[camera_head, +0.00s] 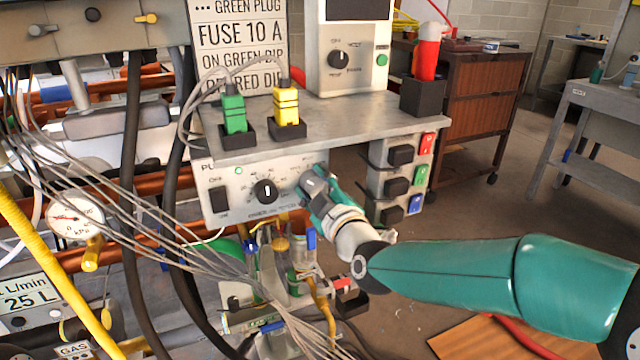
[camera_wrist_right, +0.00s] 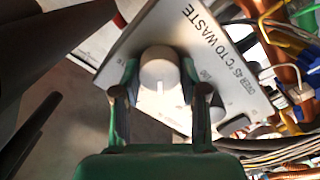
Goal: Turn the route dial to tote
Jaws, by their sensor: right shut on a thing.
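The route dial (camera_wrist_right: 158,64) is a pale round knob with a white pointer line. It sits on a light panel (camera_wrist_right: 192,30) printed "OVER 45 °C TO WASTE" in the right wrist view. My right gripper (camera_wrist_right: 160,88) has one finger on each side of the knob and is shut on it. In the head view my right gripper (camera_head: 314,184) is at the right end of the control box front and hides the dial. The dial's position labels are too small or covered to read. My left gripper is not in view.
The control box (camera_head: 228,180) has another black knob (camera_head: 265,191) left of my gripper. Above is a grey shelf (camera_head: 340,125) with a green plug (camera_head: 233,113) and a yellow plug (camera_head: 286,106). Thin grey cables (camera_head: 120,205) hang at the left. Coloured switches (camera_head: 420,175) are at the right.

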